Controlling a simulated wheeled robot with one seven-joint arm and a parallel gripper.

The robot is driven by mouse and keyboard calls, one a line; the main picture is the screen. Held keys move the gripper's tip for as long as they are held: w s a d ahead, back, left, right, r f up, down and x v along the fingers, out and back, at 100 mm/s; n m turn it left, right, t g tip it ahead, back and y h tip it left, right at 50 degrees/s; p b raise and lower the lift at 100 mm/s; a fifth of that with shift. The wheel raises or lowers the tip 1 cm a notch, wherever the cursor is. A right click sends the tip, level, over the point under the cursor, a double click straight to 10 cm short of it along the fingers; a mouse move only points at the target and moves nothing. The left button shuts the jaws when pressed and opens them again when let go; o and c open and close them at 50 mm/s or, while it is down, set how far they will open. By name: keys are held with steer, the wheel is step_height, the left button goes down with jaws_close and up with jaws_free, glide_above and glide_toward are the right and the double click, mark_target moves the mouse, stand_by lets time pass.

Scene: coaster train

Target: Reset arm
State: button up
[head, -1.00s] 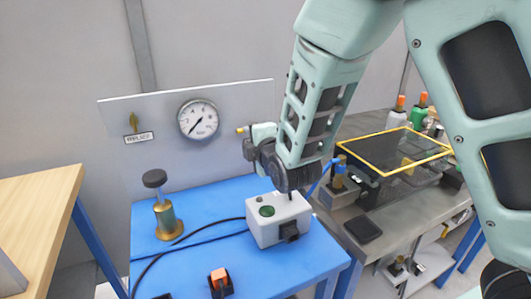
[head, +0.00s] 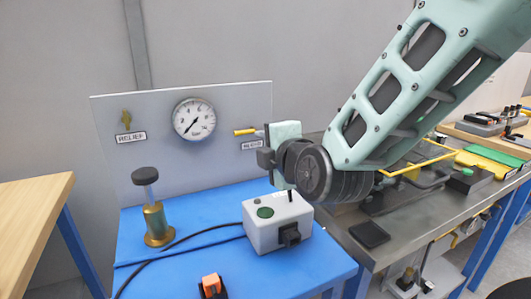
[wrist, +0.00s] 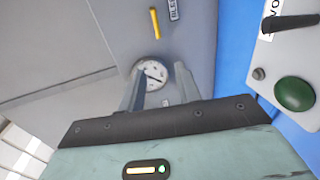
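My gripper (wrist: 160,70) is open, with its two fingers apart and nothing between them in the wrist view. In the head view my gripper (head: 268,158) is in front of the right part of the upright grey panel (head: 110,180), above the blue table. It is above and behind the light grey control box (head: 255,240), apart from it. The box has a green button (head: 265,212) and also shows at the right of the wrist view (wrist: 300,55). My forearm runs up to the upper right.
The panel carries a gauge (head: 194,119), a RELIEF label (head: 131,138) and a yellow handle (head: 245,132) close to my gripper. A brass cylinder with a black knob (head: 153,222) and an orange-topped switch (head: 211,285) are on the blue table (head: 190,205). A grey bench (head: 430,220) stands at right.

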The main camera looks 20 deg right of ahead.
stand_by(0.4)
steer(key=s+a+f+g, duration=0.1)
steer(key=s+a+f+m+g+y+p, duration=0.1)
steer(key=a, duration=0.1)
steer(key=s+a+f+m+g+y+p, duration=0.1)
steer(key=s+g, duration=0.1)
steer(key=shift+s+a, duration=0.1)
steer(key=shift+a, duration=0.1)
steer(key=s+d+f+m+g+h+p, duration=0.1)
steer(key=s+m+g, duration=0.4)
steer(key=s, duration=0.6)
steer(key=s+f+m+g+h+p, duration=0.2)
steer(key=s+g, duration=0.4)
steer(key=s, duration=0.5)
steer(key=m+p, duration=0.1)
steer(key=m, duration=0.1)
steer(key=shift+d+f+m+g, duration=0.25)
steer(key=shift+d+m+g, duration=0.05)
steer(key=shift+d+m, duration=0.1)
steer(key=shift+s+a, duration=0.1)
